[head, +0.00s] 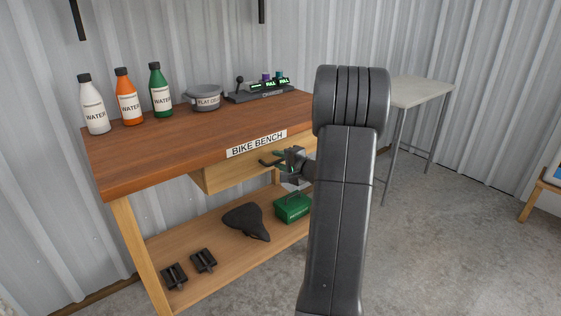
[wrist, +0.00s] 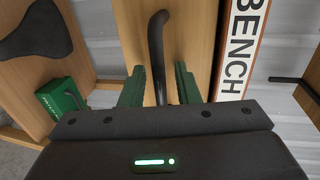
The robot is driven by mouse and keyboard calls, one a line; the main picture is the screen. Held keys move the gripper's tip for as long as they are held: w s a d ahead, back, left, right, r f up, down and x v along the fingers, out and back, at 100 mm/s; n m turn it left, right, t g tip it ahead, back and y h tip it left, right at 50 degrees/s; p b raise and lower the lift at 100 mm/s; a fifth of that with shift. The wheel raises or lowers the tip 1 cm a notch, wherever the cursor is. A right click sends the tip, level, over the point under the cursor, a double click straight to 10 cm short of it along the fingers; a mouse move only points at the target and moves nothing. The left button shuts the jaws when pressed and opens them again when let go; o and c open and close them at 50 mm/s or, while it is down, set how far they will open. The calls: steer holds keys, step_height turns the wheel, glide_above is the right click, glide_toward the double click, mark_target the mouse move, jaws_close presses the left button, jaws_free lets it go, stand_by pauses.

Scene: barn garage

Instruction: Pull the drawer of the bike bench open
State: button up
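The bike bench (head: 140,172) has a brown wooden top and a "BIKE BENCH" label (head: 256,143) on its front edge. The pale wooden drawer (head: 222,176) is below the label and looks closed. Its black bar handle (head: 268,163) sticks out from the front and also shows in the wrist view (wrist: 156,40). My gripper (head: 287,158) is at the drawer front. In the wrist view its two green fingers (wrist: 160,84) stand apart, one on each side of the handle, with a gap to each.
Several bottles (head: 128,96), a grey tin (head: 204,98) and a dark tray (head: 260,92) stand on the bench top. The lower shelf holds a saddle (head: 246,221), a green box (head: 293,207) and pedals (head: 204,260). A pale table (head: 420,91) stands right. The floor in front is clear.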

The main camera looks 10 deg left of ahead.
jaws_close()
steer(key=shift+s+d, duration=0.1)
steer(key=f+b+v, duration=0.2)
steer(key=b+v, duration=0.2)
steer(key=v, duration=0.9)
steer(key=d+f+b+v, duration=0.1)
steer(key=f+b+v, duration=0.2)
steer(key=v, duration=1)
steer(key=shift+s+f+b, duration=0.3)
steer(key=shift+f+b, duration=0.05)
steer(key=shift+b, duration=0.35)
steer(key=shift+a, duration=0.1)
jaws_free()
